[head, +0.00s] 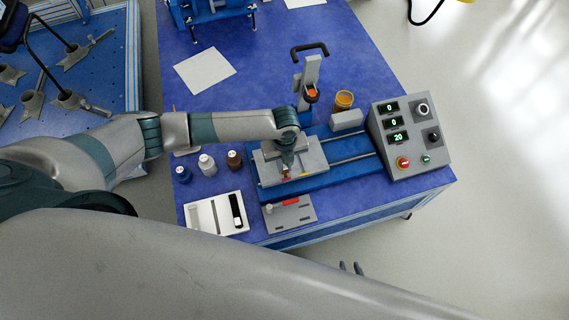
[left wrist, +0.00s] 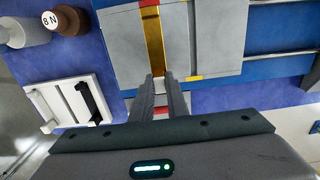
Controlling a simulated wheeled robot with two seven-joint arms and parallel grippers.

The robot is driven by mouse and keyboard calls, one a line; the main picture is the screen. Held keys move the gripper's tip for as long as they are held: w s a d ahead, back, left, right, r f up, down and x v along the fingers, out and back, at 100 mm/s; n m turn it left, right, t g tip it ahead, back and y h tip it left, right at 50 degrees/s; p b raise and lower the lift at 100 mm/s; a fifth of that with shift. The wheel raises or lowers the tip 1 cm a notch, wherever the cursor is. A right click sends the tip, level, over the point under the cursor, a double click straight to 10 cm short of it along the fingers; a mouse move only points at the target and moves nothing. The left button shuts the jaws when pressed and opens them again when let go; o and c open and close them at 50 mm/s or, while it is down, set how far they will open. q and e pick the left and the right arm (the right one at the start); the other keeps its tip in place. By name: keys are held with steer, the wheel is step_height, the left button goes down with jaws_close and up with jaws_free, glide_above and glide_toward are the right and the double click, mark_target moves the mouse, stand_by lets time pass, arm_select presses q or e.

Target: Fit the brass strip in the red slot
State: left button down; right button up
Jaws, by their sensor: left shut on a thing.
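In the head view my left gripper (head: 287,172) points down over the grey block (head: 310,158) on the blue machine bed. A red mark (left wrist: 149,3) sits at the strip's far end, with yellow marks at plate corners. I cannot tell how deep the strip sits. A small grey plate (head: 302,215) with a red part (head: 291,202) lies in front. My right gripper's fingertips (head: 350,267) show apart, over the floor.
A control box (head: 408,135) stands at right. An orange jar (head: 344,101) and a black-handled lever (head: 310,70) are behind. The table's left back holds a white sheet (head: 205,70).

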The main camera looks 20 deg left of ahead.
arm_select(q)
steer(key=shift+f+b, duration=0.7)
steer(key=shift+f, duration=0.45)
steer(key=c, duration=1.7)
jaws_free()
steer(key=shift+o, duration=0.2)
steer(key=shift+r, duration=0.35)
step_height(320, 180, up, 17)
steer(key=shift+b, duration=0.3)
